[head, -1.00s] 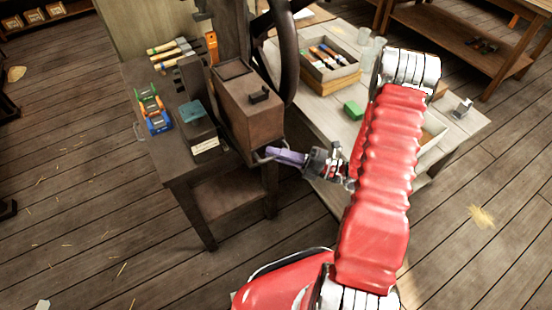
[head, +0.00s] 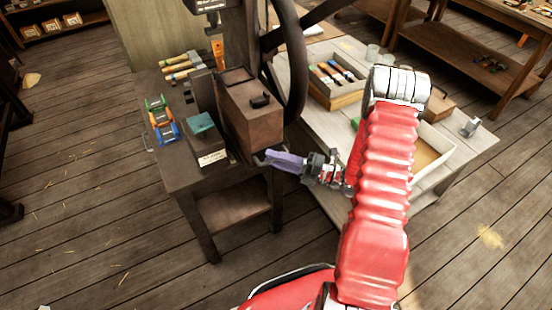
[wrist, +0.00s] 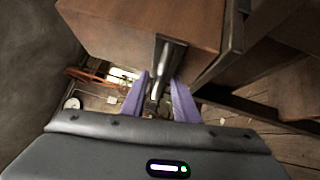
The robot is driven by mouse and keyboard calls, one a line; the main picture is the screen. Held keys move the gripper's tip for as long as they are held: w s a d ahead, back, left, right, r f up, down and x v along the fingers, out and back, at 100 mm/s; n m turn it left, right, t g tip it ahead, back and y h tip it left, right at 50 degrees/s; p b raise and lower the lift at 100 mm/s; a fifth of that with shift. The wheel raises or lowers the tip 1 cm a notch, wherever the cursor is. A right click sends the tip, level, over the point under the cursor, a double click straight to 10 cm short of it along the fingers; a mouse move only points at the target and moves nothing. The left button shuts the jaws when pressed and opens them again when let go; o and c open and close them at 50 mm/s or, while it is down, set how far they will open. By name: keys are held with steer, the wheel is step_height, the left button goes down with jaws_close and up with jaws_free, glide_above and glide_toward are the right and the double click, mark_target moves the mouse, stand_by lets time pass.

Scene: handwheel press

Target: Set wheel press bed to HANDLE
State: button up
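The press stands on a dark bench, with a large dark handwheel (head: 300,62) above and a brown box-shaped body (head: 252,118) below it. My gripper (head: 262,157), with purple fingers, is at the lower front right corner of this body. In the wrist view, a metal handle (wrist: 168,62) hangs beside the brown body (wrist: 130,30). My gripper's two fingers (wrist: 159,82) stand apart on either side of the handle's lower end. I cannot tell whether either finger touches it. No label reading HANDLE is legible.
The bench top (head: 180,178) holds a teal-topped box (head: 203,135), a blue, orange and green item (head: 160,118) and several wooden-handled tools (head: 183,65). A pale table (head: 325,150) with a crate of tools (head: 338,85) stands right of the press. The floor at left is mostly clear.

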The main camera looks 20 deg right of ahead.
steer(key=shift+d, duration=0.1)
steer(key=v, duration=1.3)
steer(key=shift+d+f, duration=0.15)
steer(key=shift+d, duration=0.15)
steer(key=shift+s, duration=0.15)
